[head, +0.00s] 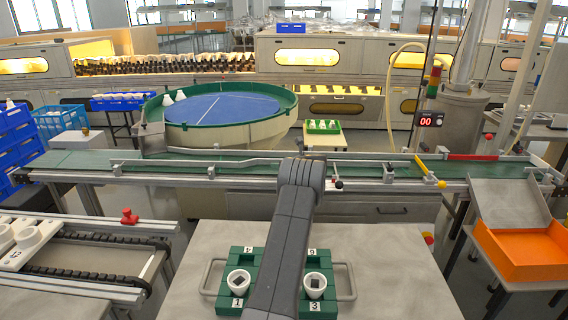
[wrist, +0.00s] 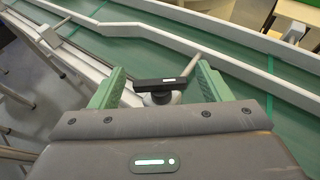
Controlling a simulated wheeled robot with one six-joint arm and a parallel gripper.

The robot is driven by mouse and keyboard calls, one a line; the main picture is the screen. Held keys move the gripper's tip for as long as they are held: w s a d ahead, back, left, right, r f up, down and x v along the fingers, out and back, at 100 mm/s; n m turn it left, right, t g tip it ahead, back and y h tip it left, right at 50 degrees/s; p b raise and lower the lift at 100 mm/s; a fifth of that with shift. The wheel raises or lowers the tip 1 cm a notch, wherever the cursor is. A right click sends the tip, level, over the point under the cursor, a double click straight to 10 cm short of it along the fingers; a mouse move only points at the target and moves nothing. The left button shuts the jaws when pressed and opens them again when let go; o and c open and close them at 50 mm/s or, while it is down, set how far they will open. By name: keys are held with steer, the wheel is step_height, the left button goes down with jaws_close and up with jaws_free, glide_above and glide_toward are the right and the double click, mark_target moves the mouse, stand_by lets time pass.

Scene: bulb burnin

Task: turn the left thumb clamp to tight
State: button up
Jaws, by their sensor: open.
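In the wrist view, a thumb clamp with a black bar handle (wrist: 158,84) sits on a pale mount beside the conveyor's edge. Its bar lies nearly crosswise between the two green fingers of my gripper (wrist: 160,72). The fingers are open, one on each side of the bar. In the head view, my arm hides the gripper and this clamp.
The green conveyor belt (wrist: 245,62) and its metal guide rail (wrist: 190,48) run just beyond the fingers. Below is a table (head: 190,268) with a green tray (head: 277,268) holding white cups. An orange bin (head: 525,255) stands at right.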

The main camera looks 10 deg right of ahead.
steer(key=shift+w+a, duration=0.1)
steer(key=shift+w, duration=0.1)
steer(key=c, duration=1)
steer(key=shift+f, duration=0.1)
